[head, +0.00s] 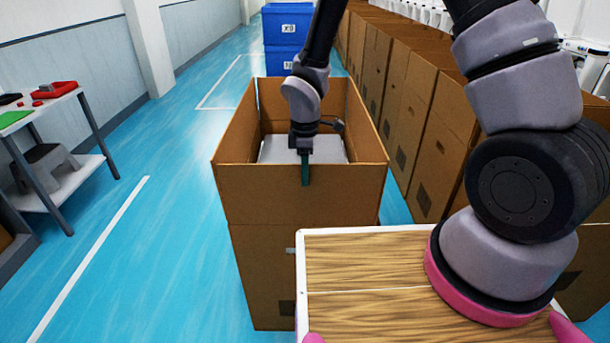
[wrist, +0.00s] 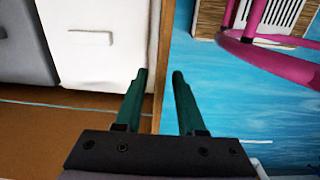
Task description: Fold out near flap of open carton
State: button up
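The open carton (head: 290,195) stands in the middle of the head view with its flaps upright. Its near flap (head: 345,180) faces me; the flap's edge (wrist: 164,60) also shows in the wrist view as a thin brown strip. My gripper (head: 305,165) is at the top of this flap, near its middle. In the wrist view its two green fingers (wrist: 161,72) are apart, one on the inner side and one on the outer side of the flap. Small gaps show between fingers and flap. One finger hangs outside the flap in the head view; the other is hidden.
A white item (head: 275,150) lies inside the carton. A row of brown cartons (head: 440,130) stands to the right, and blue bins (head: 285,25) stand behind. A table (head: 75,120) is at the left. My wood-topped base is close in front. Blue floor is free on the left.

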jog(key=shift+f, duration=0.5)
grip_shut()
dwell(1.2)
